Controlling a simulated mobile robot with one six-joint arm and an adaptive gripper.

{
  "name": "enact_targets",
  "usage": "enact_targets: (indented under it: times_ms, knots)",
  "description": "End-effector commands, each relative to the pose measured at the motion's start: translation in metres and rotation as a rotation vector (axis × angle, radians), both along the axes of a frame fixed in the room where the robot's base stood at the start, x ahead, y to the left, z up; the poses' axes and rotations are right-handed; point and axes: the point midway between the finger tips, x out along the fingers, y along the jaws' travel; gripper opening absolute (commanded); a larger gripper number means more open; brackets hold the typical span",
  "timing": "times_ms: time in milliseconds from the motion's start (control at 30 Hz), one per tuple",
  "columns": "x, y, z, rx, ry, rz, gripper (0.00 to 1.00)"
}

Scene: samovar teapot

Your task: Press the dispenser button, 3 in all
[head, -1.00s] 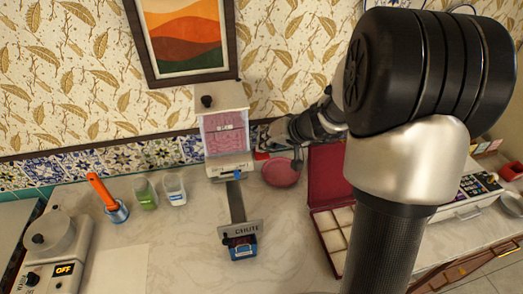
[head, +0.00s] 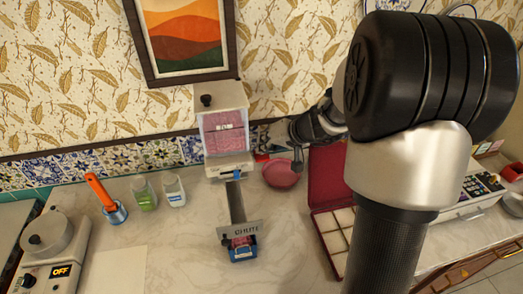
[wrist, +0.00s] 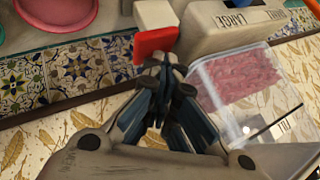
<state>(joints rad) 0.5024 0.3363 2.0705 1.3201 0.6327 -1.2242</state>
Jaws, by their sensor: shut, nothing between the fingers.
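The dispenser (head: 224,150) is a pale box with a clear window onto pink contents, standing against the tiled wall. Its red button (head: 262,156) is on its right side, and it also shows in the wrist view as a red block (wrist: 155,42) with a white part beside it. My gripper (head: 297,166) is shut and empty, to the right of the dispenser in the head view. In the wrist view, the closed fingertips (wrist: 171,62) are close to the red button's lower edge. I cannot tell whether they touch it.
A pink bowl (head: 281,174) sits beside the dispenser, under my gripper. An open dark red box (head: 319,215) lies to the right. Two small jars (head: 174,189) stand left. The front-left counter is mostly clear.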

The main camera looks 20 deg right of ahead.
Motion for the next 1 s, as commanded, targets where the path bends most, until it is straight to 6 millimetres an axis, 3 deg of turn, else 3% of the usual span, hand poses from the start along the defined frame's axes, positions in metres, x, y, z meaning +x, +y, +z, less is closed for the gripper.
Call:
enact_targets:
  times_ms: [467, 1000]
  knots:
    - [-0.001, 0.0, 0.0, 0.0, 0.002, 0.001, 0.0]
    - [0.0, 0.0, 0.032, -0.001, 0.0, 0.0, 0.0]
